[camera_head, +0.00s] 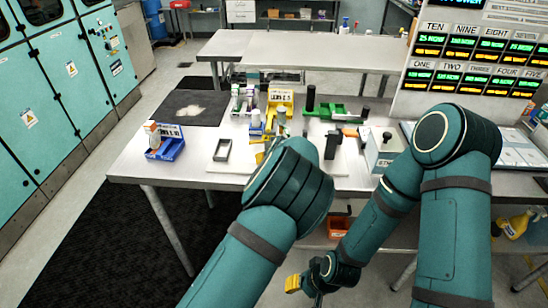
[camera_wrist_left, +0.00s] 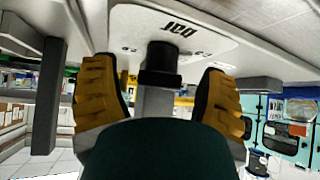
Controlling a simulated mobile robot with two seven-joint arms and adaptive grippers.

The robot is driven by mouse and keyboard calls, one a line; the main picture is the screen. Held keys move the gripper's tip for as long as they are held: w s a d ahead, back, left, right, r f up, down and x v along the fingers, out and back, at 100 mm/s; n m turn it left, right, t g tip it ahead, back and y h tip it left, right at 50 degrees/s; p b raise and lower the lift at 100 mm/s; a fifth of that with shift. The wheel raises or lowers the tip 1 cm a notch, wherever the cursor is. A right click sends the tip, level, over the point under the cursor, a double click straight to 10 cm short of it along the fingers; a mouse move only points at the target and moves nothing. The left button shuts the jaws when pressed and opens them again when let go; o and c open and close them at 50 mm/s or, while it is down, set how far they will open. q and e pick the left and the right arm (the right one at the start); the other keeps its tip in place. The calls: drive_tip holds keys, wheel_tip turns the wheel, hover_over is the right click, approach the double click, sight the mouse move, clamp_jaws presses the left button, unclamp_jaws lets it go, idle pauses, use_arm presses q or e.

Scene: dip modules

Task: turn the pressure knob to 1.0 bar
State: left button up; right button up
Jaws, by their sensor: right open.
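The pressure knob (camera_wrist_left: 160,62) is a black knob on a white plate (camera_wrist_left: 222,35) marked "bar" in the left wrist view, which looks upside down. The fingers of my left gripper (camera_wrist_left: 162,95), with yellow pads, stand on both sides of the knob with gaps, so it is open around or just short of it. The pointer and exact setting cannot be read. In the head view my left arm hides the knob and most of that gripper; the white plate shows there too (camera_head: 346,172). My right gripper (camera_head: 300,284) is open and empty, low before the table.
A black post (camera_head: 331,146) stands on the plate right of my left arm. A blue bin (camera_head: 166,148), a yellow bin (camera_head: 281,100), a green fixture (camera_head: 335,110) and a pale box (camera_head: 383,150) stand around.

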use_arm(q)
drive_tip(key=c, duration=1.1)
drive_tip(key=shift+a+f+m+h+b, duration=0.1)
drive_tip(key=shift+a+m+h+b, duration=0.15)
drive_tip(key=shift+m+h+b, duration=0.75)
drive_tip(key=shift+o, duration=0.2)
drive_tip(key=m+h, duration=0.1)
drive_tip(key=m, duration=0.1)
drive_tip(key=shift+m+h+b, duration=0.3)
drive_tip(key=shift+h, duration=0.1)
drive_tip(key=shift+d+m+g+h, duration=0.1)
drive_tip(key=shift+m+g+h, duration=0.2)
drive_tip(key=shift+m, duration=0.2)
drive_tip(key=o, duration=1.2)
